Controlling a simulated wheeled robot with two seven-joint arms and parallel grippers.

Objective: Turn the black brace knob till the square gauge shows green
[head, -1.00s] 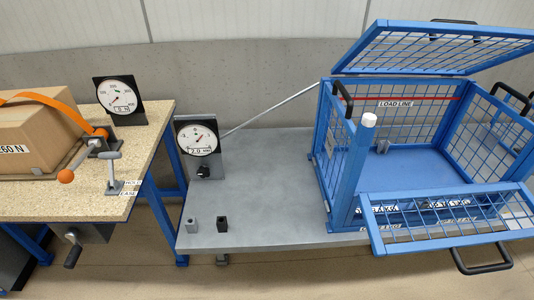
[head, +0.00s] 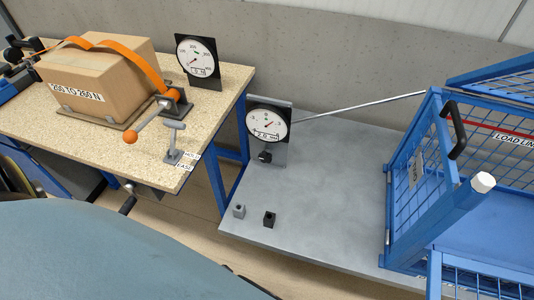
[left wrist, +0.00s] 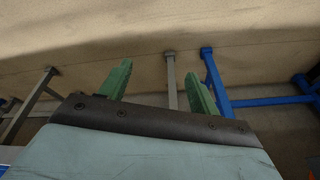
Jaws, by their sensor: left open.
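The black brace knob (head: 265,156) sits on a grey bracket at the back left of the grey table. The needle points to the upper right; I cannot make out green there. My left gripper (left wrist: 158,70) is open and empty in the left wrist view, its green fingers over the floor and table legs. It does not show in the head view, where my blue-grey arm fills the lower left. My right gripper is not in view.
Grey (head: 239,211) and black (head: 269,218) small blocks stand at the grey table's (head: 335,170) front left. A blue mesh cage (head: 408,205) stands at right, with a rod reaching toward the gauge. The wooden bench (head: 215,108) at left holds a strapped carton (head: 100,82) and another gauge (head: 196,56).

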